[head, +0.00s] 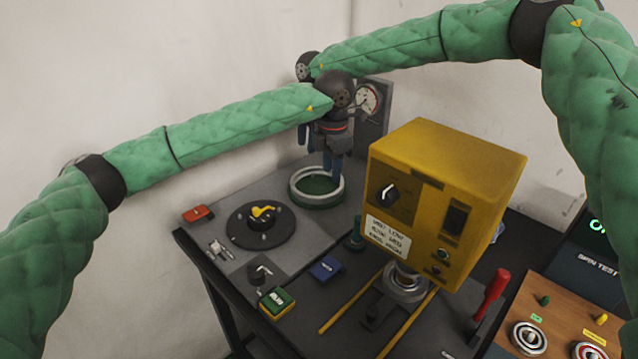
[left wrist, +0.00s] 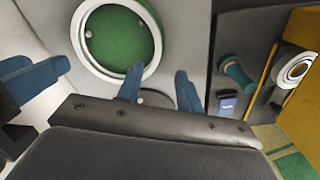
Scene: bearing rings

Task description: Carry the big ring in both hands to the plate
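The big ring (head: 293,190) is silver and lies flat around a green round plate (head: 318,186) at the back of the bench. The ring (left wrist: 88,70) and green plate (left wrist: 108,38) also show in the left wrist view. My left gripper (head: 334,176) points down above the ring's right side. In the left wrist view its two blue fingers (left wrist: 159,88) are apart with nothing held; one overlaps the rim and the other is outside. Whether they touch it is unclear. My right gripper (head: 303,134) is behind the left, partly hidden; its blue fingers (left wrist: 35,76) show at the wrist view's left edge.
A dark disc with a yellow knob (head: 262,214) stands left of the ring. A yellow control box (head: 440,190) rises at the right. A dial gauge (head: 368,100) stands behind my grippers. Small red, blue and green blocks lie around the bench.

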